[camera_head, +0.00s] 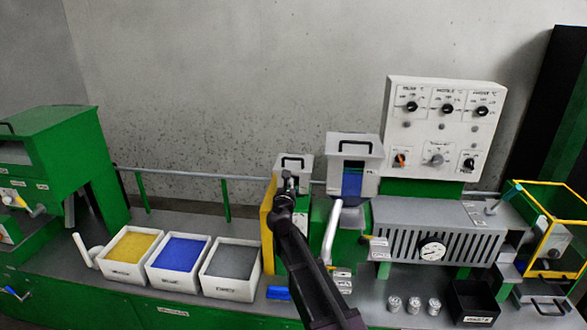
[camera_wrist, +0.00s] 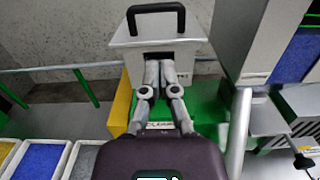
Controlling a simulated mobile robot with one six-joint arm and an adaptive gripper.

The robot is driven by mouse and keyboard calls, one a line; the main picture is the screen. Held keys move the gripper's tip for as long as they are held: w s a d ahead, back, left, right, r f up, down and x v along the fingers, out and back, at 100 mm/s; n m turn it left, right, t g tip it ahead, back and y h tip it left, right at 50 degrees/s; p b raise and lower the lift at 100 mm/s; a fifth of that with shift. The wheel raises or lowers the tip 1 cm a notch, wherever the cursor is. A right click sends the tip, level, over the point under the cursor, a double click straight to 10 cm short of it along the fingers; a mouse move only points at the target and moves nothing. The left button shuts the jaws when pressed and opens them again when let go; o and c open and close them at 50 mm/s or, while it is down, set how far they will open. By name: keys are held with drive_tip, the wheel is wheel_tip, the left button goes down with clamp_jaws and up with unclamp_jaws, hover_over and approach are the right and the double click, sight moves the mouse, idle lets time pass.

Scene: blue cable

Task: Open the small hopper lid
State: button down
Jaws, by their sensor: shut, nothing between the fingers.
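The small hopper (camera_wrist: 125,56) is a pale grey box on a green and yellow machine. Its lid (camera_wrist: 122,35) lies on top and looks closed, with a black bar handle (camera_wrist: 156,8) standing up from it. The hopper also shows in the head view (camera_head: 304,167). My gripper (camera_wrist: 160,64) is shut and empty, its fingers side by side at the dark opening in the hopper's front, below the handle. In the head view my gripper (camera_head: 289,178) covers part of the hopper front. I cannot tell whether the fingertips touch it.
A larger hopper (camera_head: 365,147) with blue contents stands close on the right, with a white lever (camera_head: 332,235) below. Bins of yellow (camera_head: 132,247), blue (camera_head: 180,253) and grey granules (camera_head: 231,257) stand left. A rail (camera_head: 180,174) runs behind. Space above the small hopper is clear.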

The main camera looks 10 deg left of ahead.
sight(293, 171)
drive_tip(key=shift+w, duration=0.2)
drive_tip(key=shift+w+d+r, duration=0.15)
drive_tip(key=shift+w, duration=2.3)
drive_tip(key=shift+w+d+r, duration=0.1)
drive_tip(key=shift+w, duration=2.3)
drive_tip(key=shift+a+p, duration=0.1)
drive_tip(key=shift+p, duration=0.25)
